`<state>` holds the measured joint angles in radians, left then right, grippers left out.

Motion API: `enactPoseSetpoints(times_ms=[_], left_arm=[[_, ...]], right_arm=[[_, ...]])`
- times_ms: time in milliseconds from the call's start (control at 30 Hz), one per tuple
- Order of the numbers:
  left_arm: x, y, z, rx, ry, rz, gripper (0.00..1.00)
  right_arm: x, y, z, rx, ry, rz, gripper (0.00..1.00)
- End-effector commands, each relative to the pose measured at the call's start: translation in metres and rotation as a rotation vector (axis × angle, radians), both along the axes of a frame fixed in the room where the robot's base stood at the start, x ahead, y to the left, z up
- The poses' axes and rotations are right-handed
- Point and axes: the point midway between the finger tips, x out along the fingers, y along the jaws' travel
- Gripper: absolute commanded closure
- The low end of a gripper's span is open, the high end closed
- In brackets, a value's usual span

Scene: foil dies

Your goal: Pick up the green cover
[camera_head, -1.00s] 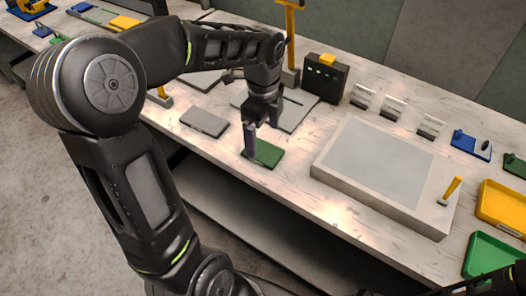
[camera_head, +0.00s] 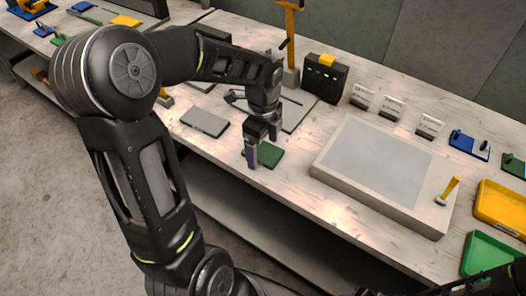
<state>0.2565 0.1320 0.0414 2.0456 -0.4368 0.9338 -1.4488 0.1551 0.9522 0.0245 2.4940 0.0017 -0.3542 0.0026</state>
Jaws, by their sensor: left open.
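The green cover (camera_head: 268,155) is a flat green plate lying on the pale bench top, near its front edge. My left gripper (camera_head: 258,150) points down over the left part of the cover and hides some of it. It is open. I cannot tell whether its fingers touch the cover. My right arm shows only as a dark piece in the bottom right corner; its gripper is not clearly in view.
A grey flat plate (camera_head: 204,123) lies left of the cover. A large light box with a grey top (camera_head: 376,160) stands right. A black box (camera_head: 325,79) stands behind. Yellow (camera_head: 503,204) and green (camera_head: 490,252) trays lie far right.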

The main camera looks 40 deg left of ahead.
Motion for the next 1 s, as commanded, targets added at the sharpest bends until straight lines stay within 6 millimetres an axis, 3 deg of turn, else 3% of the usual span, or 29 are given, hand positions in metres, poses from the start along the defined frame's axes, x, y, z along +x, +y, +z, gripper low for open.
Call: enactPoseSetpoints(times_ms=[67, 867, 1000], left_arm=[[0.0001, 0.0000, 0.0002, 0.000, 0.000, 0.000, 0.11], [0.0001, 0.0000, 0.0002, 0.000, 0.000, 0.000, 0.76], [0.0001, 0.0000, 0.0003, 0.000, 0.000, 0.000, 0.78]], right_arm=[[0.0000, 0.0000, 0.0000, 0.000, 0.000, 0.000, 0.64], [0.0000, 0.0000, 0.0001, 0.000, 0.000, 0.000, 0.64], [0.0000, 0.0001, 0.0001, 0.000, 0.000, 0.000, 0.64]])
